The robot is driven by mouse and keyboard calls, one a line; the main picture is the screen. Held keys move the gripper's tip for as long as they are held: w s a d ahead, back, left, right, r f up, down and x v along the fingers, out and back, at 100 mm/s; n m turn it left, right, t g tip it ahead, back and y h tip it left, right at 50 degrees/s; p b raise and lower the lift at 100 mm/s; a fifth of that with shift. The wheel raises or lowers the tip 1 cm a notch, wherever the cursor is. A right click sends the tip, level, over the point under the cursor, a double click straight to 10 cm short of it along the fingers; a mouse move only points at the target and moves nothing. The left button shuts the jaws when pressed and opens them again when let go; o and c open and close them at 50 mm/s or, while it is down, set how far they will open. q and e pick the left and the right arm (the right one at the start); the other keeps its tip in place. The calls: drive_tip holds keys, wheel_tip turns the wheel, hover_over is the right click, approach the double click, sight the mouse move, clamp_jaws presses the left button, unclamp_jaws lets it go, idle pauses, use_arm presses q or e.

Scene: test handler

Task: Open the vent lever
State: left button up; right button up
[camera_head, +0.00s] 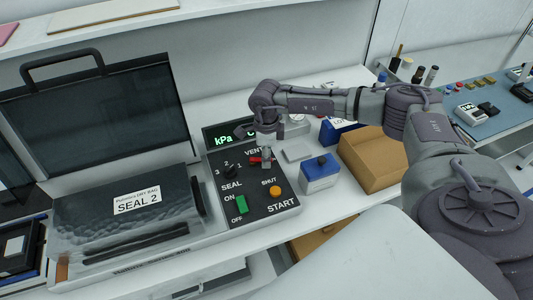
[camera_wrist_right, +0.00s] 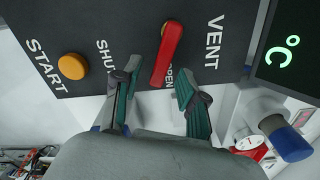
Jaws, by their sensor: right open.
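The red vent lever (camera_head: 256,159) is on the dark control panel (camera_head: 222,165), by the word VENT. In the right wrist view the lever (camera_wrist_right: 167,55) slants down from its pivot, and its free end partly covers the word OPEN. The word SHUT is to its left. My right gripper (camera_wrist_right: 155,75) is open, with its fingertips on either side of the lever's free end. I cannot tell whether they touch it. In the head view my right gripper (camera_head: 266,150) hangs over the panel at the lever and hides part of it. My left gripper is not in view.
The panel also holds an orange START button (camera_head: 275,192), a green switch (camera_head: 241,204) and a black SEAL knob (camera_head: 229,172). A blue-and-white box (camera_head: 320,175) and a cardboard box (camera_head: 372,158) stand right of it. A bag labelled SEAL 2 (camera_head: 110,215) lies left, before the raised lid (camera_head: 95,120).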

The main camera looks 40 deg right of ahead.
drive_tip(key=shift+c, duration=1.1)
clamp_jaws()
drive_tip(key=shift+f+b, duration=0.15)
drive_tip(key=shift+b, duration=0.25)
drive_tip(key=shift+w+d+f+n+b, duration=0.1)
drive_tip(key=shift+w+n+b, duration=0.1)
drive_tip(key=shift+n+b, duration=0.35)
drive_tip(key=shift+w+d+n+b, duration=0.1)
drive_tip(key=shift+w+n+b, duration=0.05)
drive_tip(key=shift+n+b, duration=0.4)
drive_tip(key=shift+r+n, duration=0.3)
drive_tip(key=shift+n, duration=0.1)
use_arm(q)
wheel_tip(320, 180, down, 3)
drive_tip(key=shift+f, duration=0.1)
use_arm(e)
drive_tip(key=shift+o, duration=1.1)
unclamp_jaws()
drive_tip(key=shift+w, duration=0.1)
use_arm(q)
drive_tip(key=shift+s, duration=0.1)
